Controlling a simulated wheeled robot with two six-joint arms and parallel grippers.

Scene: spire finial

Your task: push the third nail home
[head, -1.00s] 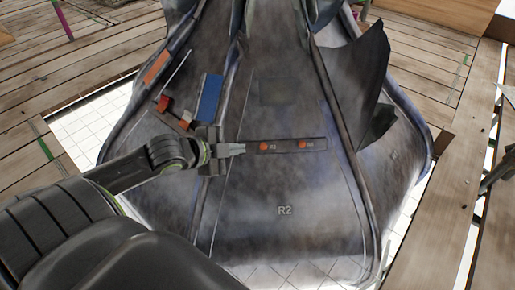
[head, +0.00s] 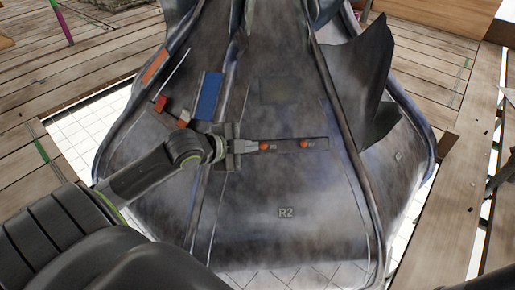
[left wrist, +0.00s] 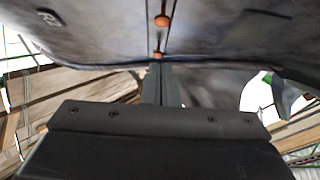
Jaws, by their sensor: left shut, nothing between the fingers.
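A dark strip (head: 284,146) lies on the grey spire panel marked R2 (head: 285,213). Two orange nail heads show on it: a near one (head: 264,146) and a farther one (head: 305,144). The small labels beside them are too blurred to read. My left gripper (head: 256,147) is shut and empty, its tips right beside the near nail head. In the left wrist view the shut fingers (left wrist: 160,82) point at one orange head (left wrist: 157,55), with another (left wrist: 163,20) beyond it. I cannot tell whether the tips touch it. My right gripper does not show.
A blue block (head: 207,95), an orange strip (head: 157,66) and small red pieces (head: 160,103) sit on the panel to the left. A torn dark sheet (head: 365,80) sticks out at the right. Plank flooring (head: 55,85) surrounds the spire.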

